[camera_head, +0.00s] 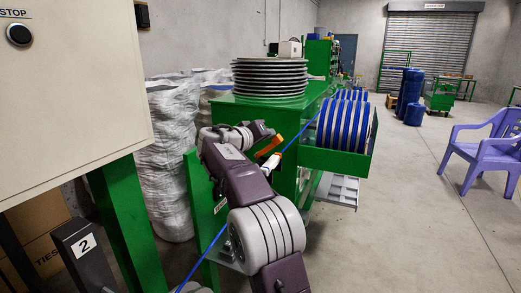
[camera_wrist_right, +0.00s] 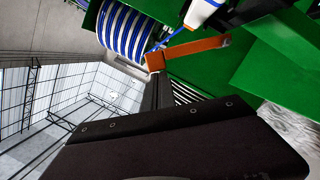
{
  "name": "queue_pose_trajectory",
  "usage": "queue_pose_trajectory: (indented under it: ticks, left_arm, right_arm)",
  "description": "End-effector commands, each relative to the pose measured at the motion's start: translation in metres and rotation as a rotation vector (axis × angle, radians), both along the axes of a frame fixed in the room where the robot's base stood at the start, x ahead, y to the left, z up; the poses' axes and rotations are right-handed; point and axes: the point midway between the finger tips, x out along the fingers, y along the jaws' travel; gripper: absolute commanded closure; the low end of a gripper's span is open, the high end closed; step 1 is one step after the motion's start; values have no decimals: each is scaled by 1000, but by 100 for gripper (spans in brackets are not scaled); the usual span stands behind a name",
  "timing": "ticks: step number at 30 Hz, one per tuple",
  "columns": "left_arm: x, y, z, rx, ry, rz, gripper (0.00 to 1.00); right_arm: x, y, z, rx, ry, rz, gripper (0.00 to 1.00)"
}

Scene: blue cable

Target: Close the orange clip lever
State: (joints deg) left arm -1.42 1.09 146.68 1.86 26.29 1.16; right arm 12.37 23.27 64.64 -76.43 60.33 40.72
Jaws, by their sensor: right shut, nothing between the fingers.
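The orange clip lever (camera_head: 269,147) stands out at an angle from the white clip body (camera_head: 270,165) on the blue cable (camera_head: 303,129). In the right wrist view the orange lever (camera_wrist_right: 195,47) reaches across the upper middle, with the white and blue clip body (camera_wrist_right: 202,10) above it at the top edge. My right gripper (camera_head: 266,131) is shut and empty, close beside the lever; in the wrist view its dark fingers (camera_wrist_right: 158,92) end just below the lever's squared end. I cannot tell whether they touch. My left gripper is not in view.
A green machine frame (camera_head: 286,180) stands behind my right arm. It carries a stack of grey discs (camera_head: 270,78) and a blue and white reel (camera_head: 347,122). A cream control box (camera_head: 70,95) is at the left. Open floor lies right, with a purple chair (camera_head: 487,150).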

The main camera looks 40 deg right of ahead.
Motion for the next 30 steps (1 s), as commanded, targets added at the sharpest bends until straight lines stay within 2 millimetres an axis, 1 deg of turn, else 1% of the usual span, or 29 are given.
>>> queue_pose_trajectory:
  ticks: [1,6,12,18,21,25,30]
  left_arm:
    - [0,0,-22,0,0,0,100]
    - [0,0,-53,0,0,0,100]
    - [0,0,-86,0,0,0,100]
    - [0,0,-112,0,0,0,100]
    - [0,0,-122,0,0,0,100]
    - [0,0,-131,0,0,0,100]
    - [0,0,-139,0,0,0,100]
  right_arm:
    - [-5,-3,-13,19,-42,-3,100]
    - [-17,-9,-22,94,-185,-2,100]
    - [-28,-15,-35,177,-344,-1,100]
    - [-36,-19,-46,248,-480,-1,100]
    - [-38,-20,-51,276,-533,-1,100]
    - [-41,-21,-55,304,-588,-1,100]
    - [-42,-22,-58,329,-636,-1,100]
